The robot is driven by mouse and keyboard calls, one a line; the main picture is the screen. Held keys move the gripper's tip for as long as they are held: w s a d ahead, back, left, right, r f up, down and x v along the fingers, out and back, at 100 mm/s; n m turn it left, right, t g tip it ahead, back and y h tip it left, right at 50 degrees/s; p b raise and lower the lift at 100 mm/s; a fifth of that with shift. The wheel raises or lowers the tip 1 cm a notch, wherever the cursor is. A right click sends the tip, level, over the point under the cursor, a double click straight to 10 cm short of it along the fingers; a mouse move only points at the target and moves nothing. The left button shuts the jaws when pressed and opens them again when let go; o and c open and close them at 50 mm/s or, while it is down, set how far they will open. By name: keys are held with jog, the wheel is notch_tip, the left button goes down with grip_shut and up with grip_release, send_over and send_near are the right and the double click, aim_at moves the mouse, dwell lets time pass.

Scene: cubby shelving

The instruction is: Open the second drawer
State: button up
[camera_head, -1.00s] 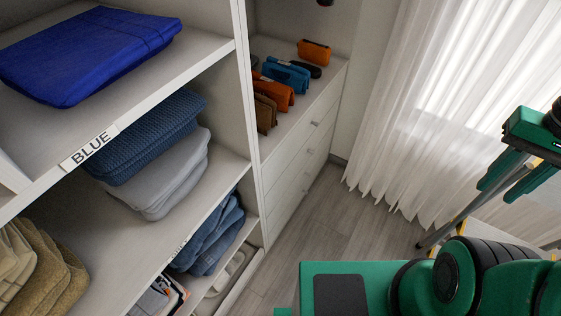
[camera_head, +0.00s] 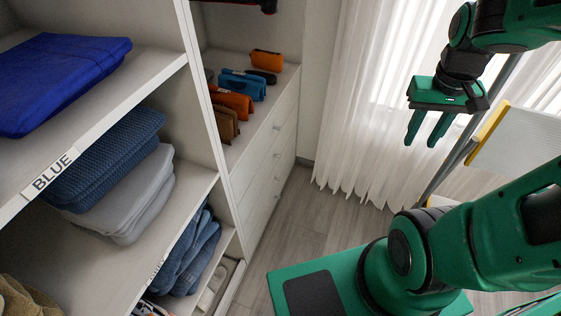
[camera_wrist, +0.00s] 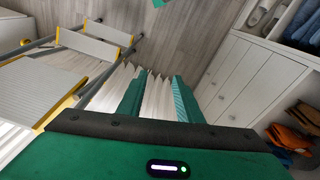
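The white drawer unit (camera_head: 262,178) stands at the end of the shelving. Its stacked drawer fronts look closed, with small knobs on them. The second drawer from the top (camera_head: 268,163) has its knob (camera_head: 277,155) showing in the head view. My gripper (camera_head: 424,142) is open and empty, with its two green fingers pointing down, in front of the curtain and well to the right of the drawers. In the wrist view my gripper (camera_wrist: 159,76) shows a clear gap between the fingers. The drawer fronts (camera_wrist: 245,80) lie to their right, apart from them.
A stepladder with grey rails and yellow-edged steps (camera_wrist: 97,45) stands near my gripper. A white curtain (camera_head: 350,110) hangs behind. Orange, blue and brown bags (camera_head: 232,103) sit on the drawer unit. Open shelves with folded cloth (camera_head: 110,165) are at left. Wooden floor (camera_head: 290,220) is clear before the drawers.

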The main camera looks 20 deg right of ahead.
jog(key=w+d+f+n+t+h, duration=0.1)
jog(key=w+d+f+n+t, duration=0.3)
jog(key=w, duration=0.6)
jog(key=w+a+f+n+h, duration=0.1)
jog(key=w+f+n, duration=0.1)
jog(key=w+f, duration=0.6)
jog(key=w+d+f+n+t+h, duration=0.1)
jog(key=w+d+f+n, duration=0.15)
jog(key=w, duration=0.95)
jog(key=w+a+f+n+t, duration=0.3)
jog(key=w+a+f, duration=0.1)
jog(key=w+f, duration=0.3)
jog(key=w+a+f+n+t+y, duration=0.1)
jog(key=w+a+f+n+t, duration=0.15)
jog(key=a+f, duration=0.35)
jog(key=w+a+f+n+t+y, duration=0.15)
jog(key=a+f+n, duration=0.25)
jog(key=f, duration=0.5)
jog(key=s+a+f+n+t+y, duration=0.3)
jog(key=s+a+f+n+y, duration=0.15)
jog(key=s+a+f, duration=0.6)
jog(key=x, duration=1.2)
jog(key=shift+a+f+n, duration=0.15)
jog(key=shift+f+n, duration=0.2)
jog(key=shift+f, duration=0.1)
jog(key=shift+w, duration=0.1)
